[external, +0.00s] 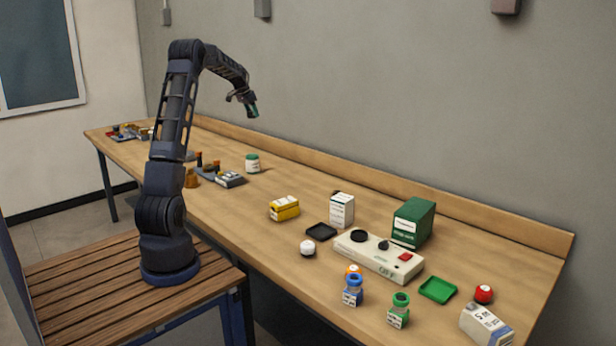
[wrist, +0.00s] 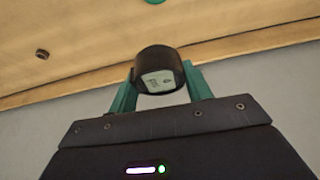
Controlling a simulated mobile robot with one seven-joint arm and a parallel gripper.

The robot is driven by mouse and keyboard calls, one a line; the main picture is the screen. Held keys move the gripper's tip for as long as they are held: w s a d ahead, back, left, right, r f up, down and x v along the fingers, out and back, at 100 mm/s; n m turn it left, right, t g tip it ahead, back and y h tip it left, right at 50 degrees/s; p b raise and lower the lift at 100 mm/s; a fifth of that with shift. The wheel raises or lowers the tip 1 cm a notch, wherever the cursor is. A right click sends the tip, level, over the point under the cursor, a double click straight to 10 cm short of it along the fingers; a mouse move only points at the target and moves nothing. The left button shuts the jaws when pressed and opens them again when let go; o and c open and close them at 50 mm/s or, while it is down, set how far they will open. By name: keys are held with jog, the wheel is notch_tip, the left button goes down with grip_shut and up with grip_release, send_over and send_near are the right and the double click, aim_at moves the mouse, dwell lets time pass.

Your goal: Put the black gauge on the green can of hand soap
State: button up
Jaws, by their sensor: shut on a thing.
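The black gauge (wrist: 159,70) has a pale face and sits between the green fingers of my gripper (wrist: 159,88) in the wrist view. My gripper is shut on it. In the external view my gripper (external: 251,108) hangs high above the far part of the bench, and the gauge is too small to make out there. A small can (external: 253,163) with a green top and a pale label stands upright on the bench, below my gripper in the picture. A green round edge (wrist: 155,1) shows at the top of the wrist view, mostly cut off.
A pale box with knobs (external: 378,256), a green carton (external: 412,222), a white carton (external: 342,209), a yellow box (external: 284,208) and small bottles stand on the nearer bench. Dark parts (external: 207,170) lie left of the can. A wooden ledge (external: 300,149) and wall run behind.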

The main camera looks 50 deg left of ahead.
aim_at(252, 155)
jog(key=shift+s+a, duration=0.15)
jog(key=shift+a, duration=0.35)
jog(key=shift+a+f, duration=0.15)
jog(key=shift+f, duration=0.15)
notch_tip(252, 155, down, 19)
jog(key=shift+f, duration=0.1)
jog(key=shift+f, duration=0.15)
jog(key=o, duration=1.1)
jog(key=shift+c, duration=0.2)
jog(key=v, duration=1.2)
jog(key=shift+r, duration=0.25)
